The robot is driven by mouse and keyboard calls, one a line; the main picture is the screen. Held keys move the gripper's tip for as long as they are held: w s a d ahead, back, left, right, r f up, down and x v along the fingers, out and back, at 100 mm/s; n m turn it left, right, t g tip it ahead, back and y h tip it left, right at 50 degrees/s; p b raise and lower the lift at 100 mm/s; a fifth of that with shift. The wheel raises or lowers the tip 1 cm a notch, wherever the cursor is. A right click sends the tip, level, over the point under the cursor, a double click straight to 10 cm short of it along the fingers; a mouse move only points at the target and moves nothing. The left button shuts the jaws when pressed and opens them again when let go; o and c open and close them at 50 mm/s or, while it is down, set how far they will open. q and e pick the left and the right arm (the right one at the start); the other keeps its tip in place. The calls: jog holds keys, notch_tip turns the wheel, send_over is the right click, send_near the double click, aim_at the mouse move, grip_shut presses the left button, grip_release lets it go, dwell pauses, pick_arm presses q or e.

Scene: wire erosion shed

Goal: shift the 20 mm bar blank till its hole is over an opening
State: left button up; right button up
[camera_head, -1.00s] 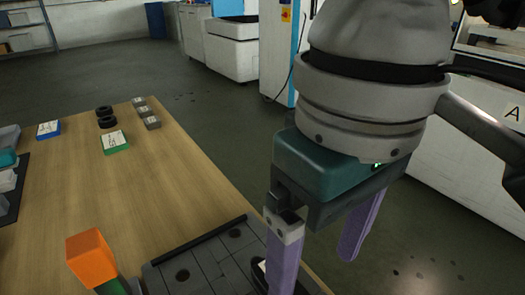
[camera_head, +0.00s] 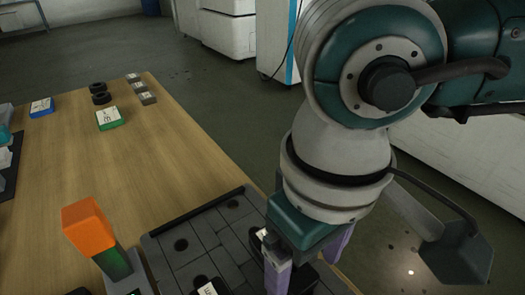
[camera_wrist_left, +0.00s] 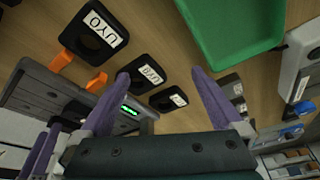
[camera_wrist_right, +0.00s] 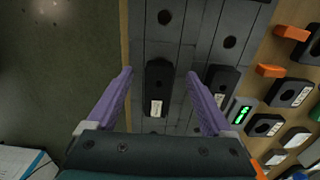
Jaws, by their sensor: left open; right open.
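A black bar blank (camera_wrist_right: 157,78) with a round hole and a white label lies on the grey slotted plate (camera_wrist_right: 187,32) in the right wrist view. A second black bar blank (camera_wrist_right: 221,80) lies to its right. Their labels are too small to read, so I cannot tell which is the 20 mm one. The plate (camera_head: 190,265) has several dark round openings. My right gripper (camera_wrist_right: 160,75) is open, its purple fingers on either side of the first blank, apart from it in the picture. My left gripper (camera_wrist_left: 160,78) is open and empty, and out of the head view.
An orange-topped post (camera_head: 90,226) stands left of the plate. Labelled black blocks with holes (camera_wrist_left: 92,36) and a green tray (camera_wrist_left: 232,30) show in the left wrist view. The mid-table is clear.

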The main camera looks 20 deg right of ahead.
jog(key=shift+f, duration=1)
grip_shut()
dwell(0.8)
